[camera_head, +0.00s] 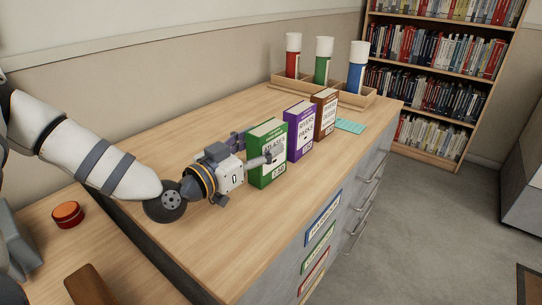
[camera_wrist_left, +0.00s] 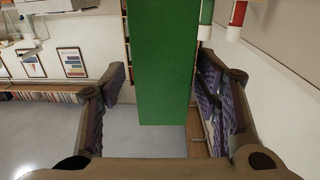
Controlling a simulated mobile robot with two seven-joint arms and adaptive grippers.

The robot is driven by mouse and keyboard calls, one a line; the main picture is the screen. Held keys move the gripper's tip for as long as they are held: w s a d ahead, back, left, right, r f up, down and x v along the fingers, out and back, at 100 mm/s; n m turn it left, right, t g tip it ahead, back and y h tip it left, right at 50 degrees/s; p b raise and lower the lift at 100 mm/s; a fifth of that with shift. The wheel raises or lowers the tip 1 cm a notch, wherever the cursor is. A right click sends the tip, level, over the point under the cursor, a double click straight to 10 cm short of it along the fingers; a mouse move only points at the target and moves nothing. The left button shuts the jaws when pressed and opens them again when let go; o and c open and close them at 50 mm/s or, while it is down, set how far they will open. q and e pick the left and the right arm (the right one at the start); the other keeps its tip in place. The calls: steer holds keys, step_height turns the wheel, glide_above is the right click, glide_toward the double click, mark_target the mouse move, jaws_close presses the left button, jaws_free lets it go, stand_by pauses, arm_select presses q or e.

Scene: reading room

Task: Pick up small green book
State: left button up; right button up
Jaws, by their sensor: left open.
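The small green book (camera_head: 266,153) stands upright on the wooden cabinet top, nearest to me in a row of three books. My left gripper (camera_head: 254,150) is at the green book, with one finger in front of its near side and the other behind it. In the left wrist view the green book (camera_wrist_left: 164,70) fills the middle between the two open fingers of my left gripper (camera_wrist_left: 166,95), with gaps on both sides. My right gripper is not in view.
A purple book (camera_head: 299,131) and a brown book (camera_head: 325,114) stand just beyond the green one. Behind them, a wooden rack (camera_head: 352,98) holds red, green and blue tubes with white caps. A teal card (camera_head: 349,126) lies nearby. The cabinet top's front is clear.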

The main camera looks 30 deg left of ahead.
arm_select(q)
steer(key=w, duration=0.2)
steer(key=shift+w+f+b, duration=0.3)
steer(key=shift+w+f, duration=0.05)
steer(key=shift+f, duration=0.05)
steer(key=shift+w+r, duration=0.15)
steer(key=shift+r, duration=0.15)
steer(key=shift+c, duration=0.6)
jaws_close()
